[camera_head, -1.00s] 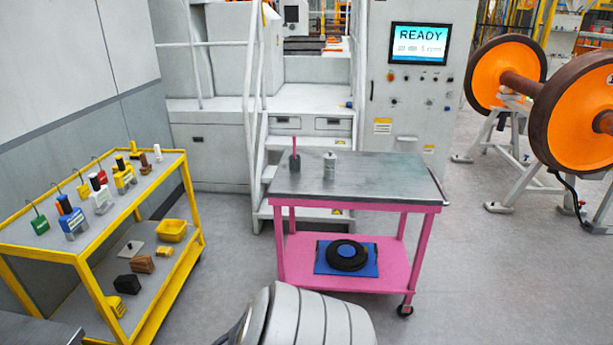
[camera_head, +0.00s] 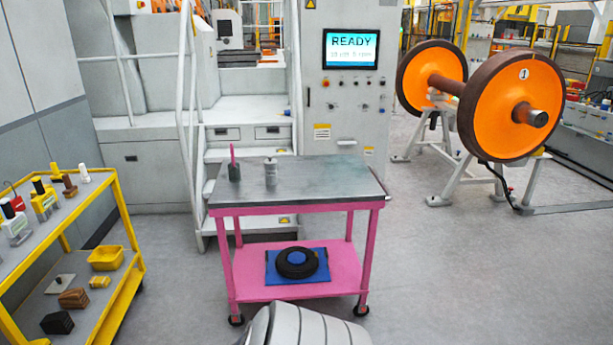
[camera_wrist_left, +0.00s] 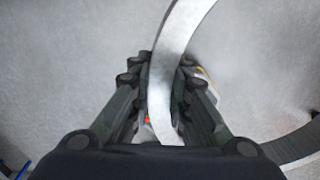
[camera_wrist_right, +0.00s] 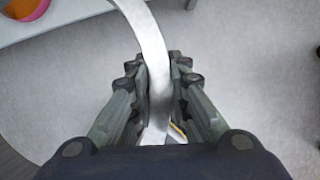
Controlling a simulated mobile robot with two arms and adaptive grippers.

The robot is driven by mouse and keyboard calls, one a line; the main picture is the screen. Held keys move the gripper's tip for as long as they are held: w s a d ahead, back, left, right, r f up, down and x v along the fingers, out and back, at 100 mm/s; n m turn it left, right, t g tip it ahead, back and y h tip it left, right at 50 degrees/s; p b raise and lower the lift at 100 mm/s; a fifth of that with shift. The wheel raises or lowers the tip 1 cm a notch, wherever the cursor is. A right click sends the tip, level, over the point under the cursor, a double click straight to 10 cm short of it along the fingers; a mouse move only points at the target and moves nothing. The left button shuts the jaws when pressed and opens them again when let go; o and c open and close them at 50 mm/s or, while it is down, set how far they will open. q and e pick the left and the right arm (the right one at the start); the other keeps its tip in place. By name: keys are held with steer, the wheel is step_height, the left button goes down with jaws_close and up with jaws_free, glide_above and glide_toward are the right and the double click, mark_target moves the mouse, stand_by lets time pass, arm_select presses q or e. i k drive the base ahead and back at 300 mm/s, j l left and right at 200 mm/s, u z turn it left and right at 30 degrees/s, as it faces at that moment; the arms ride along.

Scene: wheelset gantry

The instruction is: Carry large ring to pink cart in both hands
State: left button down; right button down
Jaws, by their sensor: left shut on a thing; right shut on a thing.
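The large ring is a wide silver metal band. In the left wrist view my left gripper (camera_wrist_left: 162,95) is shut on the ring (camera_wrist_left: 178,40), whose curve also passes at lower right. In the right wrist view my right gripper (camera_wrist_right: 159,85) is shut on the ring (camera_wrist_right: 146,35). The pink cart (camera_head: 340,283) stands ahead, with a grey metal top (camera_head: 320,185). A pink item in a dark cup (camera_head: 234,168) and a small grey cylinder (camera_head: 270,172) stand on its top.
A black round part (camera_head: 297,263) lies on a blue mat on the cart's lower shelf. A yellow cart (camera_head: 125,265) with tools stands at left. Grey steps (camera_head: 250,155) rise behind the pink cart. An orange wheelset (camera_head: 510,105) is at right. Floor right of the pink cart is clear.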

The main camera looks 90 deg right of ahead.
mark_target(333, 178)
steer(key=z, duration=2.2)
steer(key=i+l+z, duration=0.5)
steer(key=i+l, duration=0.3)
steer(key=i, duration=0.2)
steer(key=i+l, duration=0.25)
steer(key=i, duration=0.25)
